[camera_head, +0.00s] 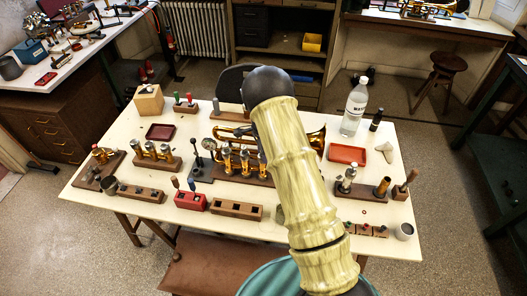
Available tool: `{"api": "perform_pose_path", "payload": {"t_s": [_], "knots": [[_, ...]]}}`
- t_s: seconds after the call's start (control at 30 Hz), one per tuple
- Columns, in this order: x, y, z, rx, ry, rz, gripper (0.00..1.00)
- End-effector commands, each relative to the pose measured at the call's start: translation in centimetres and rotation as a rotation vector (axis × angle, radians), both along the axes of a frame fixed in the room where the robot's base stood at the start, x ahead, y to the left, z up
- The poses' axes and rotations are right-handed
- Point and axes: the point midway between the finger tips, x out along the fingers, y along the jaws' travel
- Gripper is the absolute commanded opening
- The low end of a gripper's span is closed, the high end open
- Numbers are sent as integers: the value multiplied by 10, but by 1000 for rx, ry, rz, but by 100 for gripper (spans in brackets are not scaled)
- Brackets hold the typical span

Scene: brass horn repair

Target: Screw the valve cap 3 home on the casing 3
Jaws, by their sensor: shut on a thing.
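A brass horn (228,133) lies across the middle of the white-topped table, with upright valve casings (245,160) in a row on a wooden block. The right-hand end of the row is next to my arm, which covers part of the horn. I cannot tell which casing is casing 3. Valve cap 3 cannot be made out. My pale yellow arm rises from the bottom and bends at a dark joint above the table. My gripper is hidden behind the arm, so its hold does not show.
A wooden block with brass valves (150,151) stands left of the horn. A clear bottle (354,108) and a red-orange tray (347,153) are to the right. Wooden racks (236,210) and a red block (191,201) line the front.

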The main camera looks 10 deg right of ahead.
Motion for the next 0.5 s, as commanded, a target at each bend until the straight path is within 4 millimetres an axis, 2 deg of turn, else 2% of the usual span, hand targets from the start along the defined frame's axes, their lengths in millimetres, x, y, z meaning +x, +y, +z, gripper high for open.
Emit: {"api": "perform_pose_path", "payload": {"t_s": [0.1, 0.37, 0.5], "knots": [[0, 0, 1, 0, 1, -77, 6], [0, 0, 0, 0, 0, -83, 6], [0, 1, 1, 0, 1, -150, 6]]}}
